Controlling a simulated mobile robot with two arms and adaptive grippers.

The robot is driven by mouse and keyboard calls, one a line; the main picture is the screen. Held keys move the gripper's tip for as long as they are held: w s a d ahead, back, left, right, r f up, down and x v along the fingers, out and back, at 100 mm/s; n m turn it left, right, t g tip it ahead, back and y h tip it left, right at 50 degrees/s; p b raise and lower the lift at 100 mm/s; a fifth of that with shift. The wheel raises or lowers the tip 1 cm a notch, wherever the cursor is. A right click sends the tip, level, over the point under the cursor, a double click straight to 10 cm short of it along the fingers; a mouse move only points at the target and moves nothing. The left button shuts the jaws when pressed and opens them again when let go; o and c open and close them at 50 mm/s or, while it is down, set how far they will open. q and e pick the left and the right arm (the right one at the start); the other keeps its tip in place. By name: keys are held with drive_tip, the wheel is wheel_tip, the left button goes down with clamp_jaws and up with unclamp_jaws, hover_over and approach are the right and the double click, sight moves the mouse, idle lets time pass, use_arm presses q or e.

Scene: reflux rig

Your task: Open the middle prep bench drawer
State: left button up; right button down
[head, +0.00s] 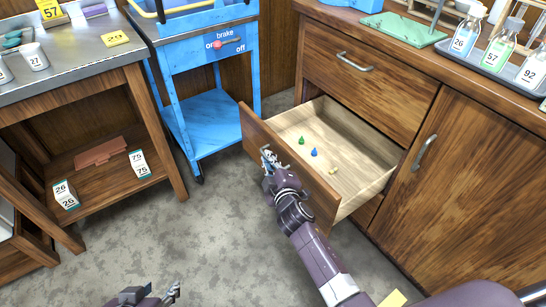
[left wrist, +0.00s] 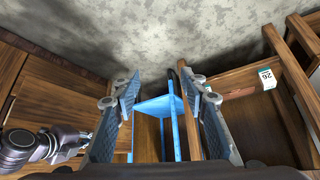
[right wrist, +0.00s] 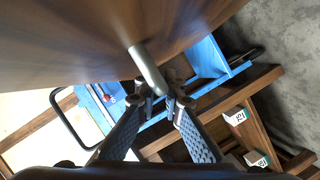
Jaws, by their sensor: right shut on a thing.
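The middle prep bench drawer (head: 340,155) is pulled well out of the wooden bench, with its pale inside showing. Small green (head: 301,140), blue (head: 314,152) and cream (head: 334,170) pieces lie in it. My right gripper (head: 268,158) is at the outer side of the drawer front, shut on its handle. The metal handle (right wrist: 148,68) runs down to between the fingers in the right wrist view. My left gripper (head: 155,296) is low at the bottom of the head view, away from the drawer. In the left wrist view its fingers (left wrist: 168,85) are spread and empty.
A closed drawer (head: 365,85) sits above the open one, and a cupboard door (head: 460,180) is to its right. A blue cart (head: 205,120) stands left of the drawer. A metal-topped bench (head: 75,70) is further left. Grey floor (head: 200,240) is clear before the drawer.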

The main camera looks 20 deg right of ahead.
use_arm(q)
drive_tip(key=shift+w+a+r+t, duration=0.1)
drive_tip(key=shift+w+r+t, duration=0.2)
drive_tip(key=shift+w, duration=0.15)
use_arm(e)
drive_tip(key=shift+s+a+f, duration=0.1)
drive_tip(key=shift+s+a, duration=0.15)
drive_tip(key=shift+a, duration=0.3)
drive_tip(key=shift+s+a, duration=0.2)
drive_tip(key=shift+a, duration=0.3)
drive_tip(key=c, duration=2.3)
unclamp_jaws()
drive_tip(key=shift+c, duration=0.2)
use_arm(q)
drive_tip(key=shift+w, duration=0.1)
use_arm(e)
drive_tip(key=v, duration=1.2)
